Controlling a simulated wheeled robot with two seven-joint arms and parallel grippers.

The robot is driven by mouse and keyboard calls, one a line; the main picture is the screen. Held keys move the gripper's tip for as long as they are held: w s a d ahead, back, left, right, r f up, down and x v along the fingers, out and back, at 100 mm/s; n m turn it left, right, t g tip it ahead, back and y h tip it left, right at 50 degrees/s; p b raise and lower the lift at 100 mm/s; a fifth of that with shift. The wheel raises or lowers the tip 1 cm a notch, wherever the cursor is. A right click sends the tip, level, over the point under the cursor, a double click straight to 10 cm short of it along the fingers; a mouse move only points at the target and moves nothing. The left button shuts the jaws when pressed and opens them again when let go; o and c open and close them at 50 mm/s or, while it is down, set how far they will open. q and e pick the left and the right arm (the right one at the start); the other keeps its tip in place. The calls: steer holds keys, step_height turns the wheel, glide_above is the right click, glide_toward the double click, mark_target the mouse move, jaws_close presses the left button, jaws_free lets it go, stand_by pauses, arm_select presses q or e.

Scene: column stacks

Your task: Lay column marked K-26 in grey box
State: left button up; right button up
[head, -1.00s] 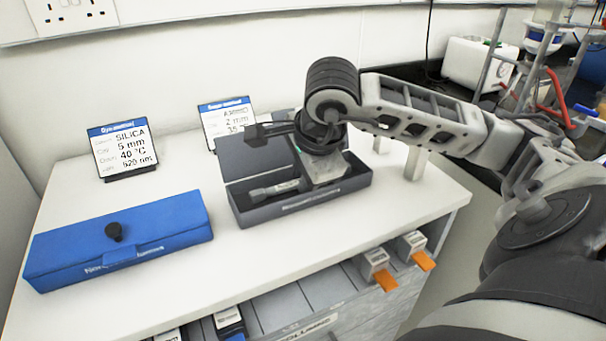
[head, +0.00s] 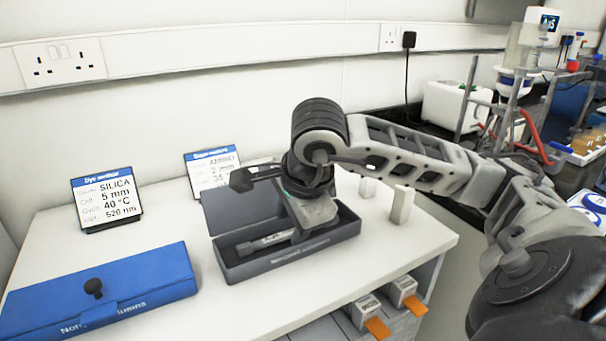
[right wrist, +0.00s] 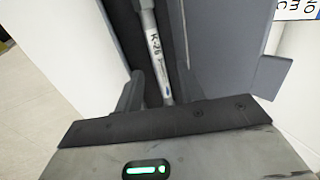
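The column marked K-26 (right wrist: 155,45) is a slim pale tube with a grey end. It lies lengthwise in the open grey box (head: 295,258), partly covered by my gripper. The column's left part (head: 272,240) shows in the head view. My right gripper (head: 311,232) is over the right part of the box, pointing down. In the right wrist view the column runs between its fingers (right wrist: 168,92), which look apart around it; contact is hard to make out. My left gripper is not in view.
A closed blue box (head: 110,290) with a black knob lies to the left. Two cards, the SILICA one (head: 107,198) and another (head: 212,168), stand behind. A white block (head: 402,205) stands right of the grey box.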

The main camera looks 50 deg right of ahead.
arm_select(q)
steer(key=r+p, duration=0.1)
steer(key=p, duration=0.2)
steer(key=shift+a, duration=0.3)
arm_select(e)
steer(key=v, duration=1.4)
steer(key=shift+w+r, duration=0.15)
steer(key=shift+d, duration=0.1)
